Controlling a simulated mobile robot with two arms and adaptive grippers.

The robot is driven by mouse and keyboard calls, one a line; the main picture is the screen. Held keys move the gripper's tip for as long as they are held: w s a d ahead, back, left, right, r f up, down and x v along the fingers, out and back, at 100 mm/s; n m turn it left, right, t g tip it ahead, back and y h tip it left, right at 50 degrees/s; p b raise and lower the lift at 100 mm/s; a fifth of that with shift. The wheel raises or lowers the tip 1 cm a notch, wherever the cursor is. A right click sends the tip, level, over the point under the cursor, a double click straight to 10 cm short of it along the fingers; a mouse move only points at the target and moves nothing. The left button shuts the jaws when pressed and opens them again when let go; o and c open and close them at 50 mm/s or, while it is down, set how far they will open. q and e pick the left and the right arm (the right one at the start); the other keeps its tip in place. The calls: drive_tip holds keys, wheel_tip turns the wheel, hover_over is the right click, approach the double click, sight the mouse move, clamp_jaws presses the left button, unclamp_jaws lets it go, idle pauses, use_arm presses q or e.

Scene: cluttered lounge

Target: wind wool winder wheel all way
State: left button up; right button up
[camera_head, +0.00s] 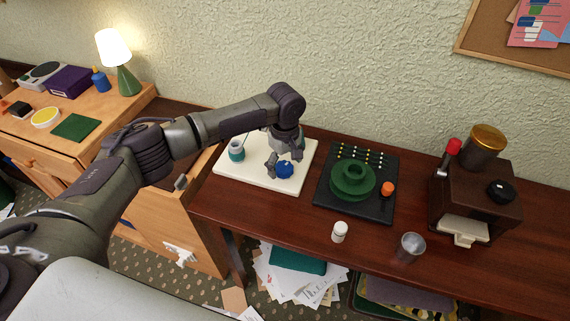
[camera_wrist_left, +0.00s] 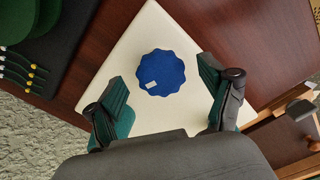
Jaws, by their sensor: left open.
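A blue scalloped knob (camera_head: 285,170) sits on a cream board (camera_head: 258,183) on the dark wooden table. The wrist view shows the knob (camera_wrist_left: 161,72) from above, with a small white mark near its left edge. My left gripper (camera_head: 284,158) is open over the board; in the wrist view its fingers (camera_wrist_left: 161,80) lie on either side of the knob, apart from it. Right of it, a black board (camera_head: 325,196) carries a stepped green wheel (camera_head: 351,181) and an orange-topped handle (camera_head: 388,189). I cannot tell which is the wool winder. My right gripper is out of view.
A white and teal pot (camera_head: 236,151) stands on the cream board's left. A white bottle (camera_head: 339,232) and clear cup (camera_head: 411,246) stand near the table's front edge. A dark grinder-like machine (camera_head: 474,199) stands right. A lamp (camera_head: 118,60) is on the left cabinet.

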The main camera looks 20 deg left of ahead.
use_arm(q)
drive_tip(key=shift+f, duration=0.4)
